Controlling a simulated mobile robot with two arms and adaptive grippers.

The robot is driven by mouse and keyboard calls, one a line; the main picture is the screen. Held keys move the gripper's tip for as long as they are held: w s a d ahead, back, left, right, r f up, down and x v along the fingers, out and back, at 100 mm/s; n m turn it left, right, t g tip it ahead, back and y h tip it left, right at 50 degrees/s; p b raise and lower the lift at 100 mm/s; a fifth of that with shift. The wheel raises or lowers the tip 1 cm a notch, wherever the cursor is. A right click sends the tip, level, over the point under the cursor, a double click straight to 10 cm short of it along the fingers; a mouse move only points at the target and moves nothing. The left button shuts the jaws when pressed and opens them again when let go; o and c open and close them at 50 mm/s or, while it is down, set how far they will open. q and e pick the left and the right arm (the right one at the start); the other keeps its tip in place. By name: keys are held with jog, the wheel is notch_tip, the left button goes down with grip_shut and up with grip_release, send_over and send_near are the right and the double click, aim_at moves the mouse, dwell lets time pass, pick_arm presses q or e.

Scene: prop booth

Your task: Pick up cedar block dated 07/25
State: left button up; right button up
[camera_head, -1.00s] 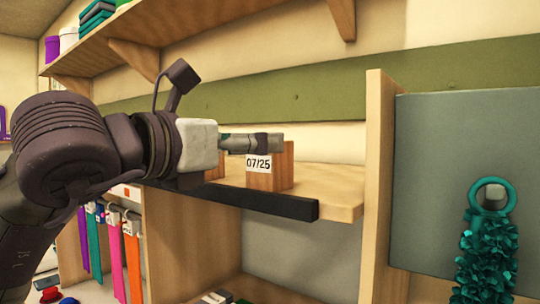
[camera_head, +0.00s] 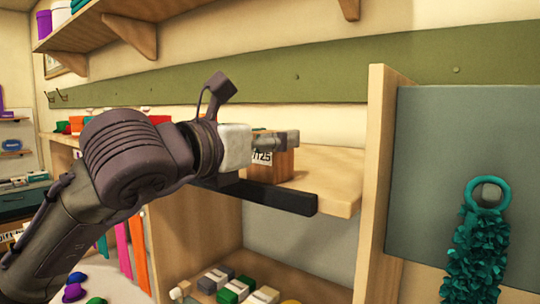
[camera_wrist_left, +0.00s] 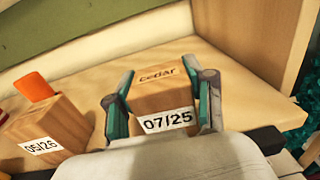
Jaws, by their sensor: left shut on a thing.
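The cedar block dated 07/25 (camera_head: 270,168) is a wooden block with a white date label, at the shelf's front edge in the head view. In the left wrist view the block (camera_wrist_left: 163,98) shows "cedar" on its top and 07/25 on its front. My left gripper (camera_head: 292,140) is shut on it, with one finger on each side (camera_wrist_left: 162,92). I cannot tell whether the block touches the shelf (camera_head: 335,185). My right gripper is not in view.
Another wooden block labelled 05/26 (camera_wrist_left: 48,130) stands to the left in the wrist view, with an orange piece (camera_wrist_left: 33,86) behind it. A wooden upright (camera_head: 380,170) bounds the shelf on the right. A teal garland (camera_head: 481,250) hangs beyond it.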

pick_arm(q)
jog(key=shift+c, duration=0.8)
jog(key=shift+r, duration=0.1)
